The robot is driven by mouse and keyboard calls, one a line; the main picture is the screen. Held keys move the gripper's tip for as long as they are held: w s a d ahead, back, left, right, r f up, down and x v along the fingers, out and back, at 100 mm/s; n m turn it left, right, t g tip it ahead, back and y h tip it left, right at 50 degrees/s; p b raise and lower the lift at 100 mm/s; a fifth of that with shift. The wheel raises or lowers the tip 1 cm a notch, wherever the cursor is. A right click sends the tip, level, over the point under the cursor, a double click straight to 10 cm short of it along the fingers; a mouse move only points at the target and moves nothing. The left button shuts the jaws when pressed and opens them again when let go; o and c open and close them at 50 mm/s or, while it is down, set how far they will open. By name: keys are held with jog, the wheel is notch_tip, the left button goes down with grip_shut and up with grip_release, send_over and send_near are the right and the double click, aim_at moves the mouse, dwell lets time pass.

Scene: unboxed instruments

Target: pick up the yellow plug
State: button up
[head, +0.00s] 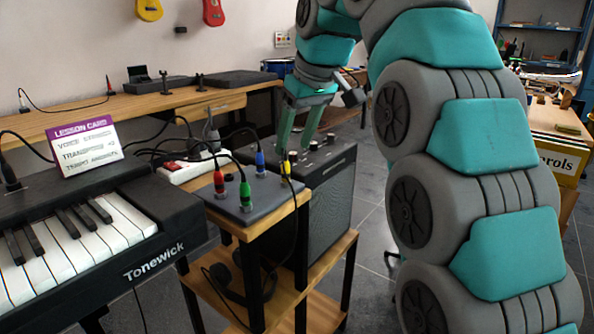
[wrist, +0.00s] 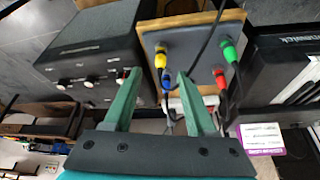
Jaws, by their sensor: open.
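The yellow plug (head: 286,167) stands upright at the right edge of a flat grey panel (head: 268,199), with a black cable running from it. In the wrist view the yellow plug (wrist: 160,59) shows between and just beyond my fingertips. My gripper (head: 292,147) is open, with green fingers pointing down, close above the yellow plug in the head view. The wrist view shows the gap between the fingers (wrist: 158,72) empty; whether either finger touches the plug cannot be told.
Red (head: 219,182), green (head: 245,192) and blue (head: 260,164) plugs stand on the same panel, their cables looping close by. A dark amplifier (head: 330,205) with knobs is right of the panel. A keyboard (head: 90,240) and a lesson card (head: 88,142) are at left.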

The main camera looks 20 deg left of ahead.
aim_at(287, 161)
jog(key=shift+x, duration=3.8)
jog(key=shift+a+r, duration=0.1)
jog(key=shift+a, duration=0.05)
jog(key=shift+c, duration=0.4)
grip_shut()
